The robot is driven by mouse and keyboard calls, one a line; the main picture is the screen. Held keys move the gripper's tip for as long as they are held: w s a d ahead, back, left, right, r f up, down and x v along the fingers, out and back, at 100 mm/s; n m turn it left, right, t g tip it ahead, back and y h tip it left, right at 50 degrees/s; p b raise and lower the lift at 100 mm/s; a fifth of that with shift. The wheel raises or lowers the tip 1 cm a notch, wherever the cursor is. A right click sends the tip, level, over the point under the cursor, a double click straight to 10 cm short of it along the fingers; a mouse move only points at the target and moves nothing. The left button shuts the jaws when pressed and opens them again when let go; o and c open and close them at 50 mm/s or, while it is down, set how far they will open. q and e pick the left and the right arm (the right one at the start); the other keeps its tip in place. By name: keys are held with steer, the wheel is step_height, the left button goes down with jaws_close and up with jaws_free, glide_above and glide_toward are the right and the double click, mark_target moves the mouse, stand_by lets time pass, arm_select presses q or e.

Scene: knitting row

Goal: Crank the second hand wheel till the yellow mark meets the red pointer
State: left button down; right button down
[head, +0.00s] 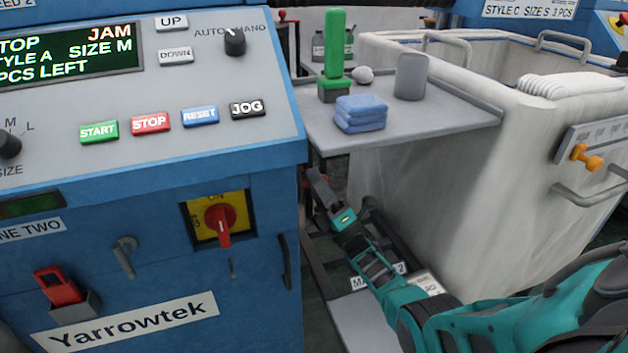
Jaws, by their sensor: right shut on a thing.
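The blue knitting machine (260,165) fills the left, with a label ending in "NE TWO" (30,229). Its screen (65,52) reads JAM, style A, size M. I cannot make out the hand wheel, its yellow mark or the red pointer. My right gripper (318,180) reaches up from the lower right to just beside the machine's right side, below the grey shelf. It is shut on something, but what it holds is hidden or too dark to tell. My left gripper is out of view.
A large white bin (440,200) stands close to the right of my gripper. A red switch on a yellow plate (219,218) is on the machine's front.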

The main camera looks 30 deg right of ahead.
stand_by(0.3)
steer(key=c, duration=0.9)
jaws_free()
steer(key=shift+c, duration=0.2)
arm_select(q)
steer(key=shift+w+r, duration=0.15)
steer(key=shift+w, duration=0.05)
arm_select(e)
steer(key=shift+s+d+f, duration=0.1)
steer(key=shift+s+f, duration=0.1)
steer(key=shift+f, duration=0.1)
arm_select(q)
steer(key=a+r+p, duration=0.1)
steer(key=p, duration=0.2)
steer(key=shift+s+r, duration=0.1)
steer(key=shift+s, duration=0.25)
arm_select(e)
steer(key=s+d, duration=0.5)
steer(key=s, duration=0.6)
steer(key=shift+s+f, duration=0.15)
steer(key=shift+s, duration=0.05)
steer(key=shift+c, duration=0.3)
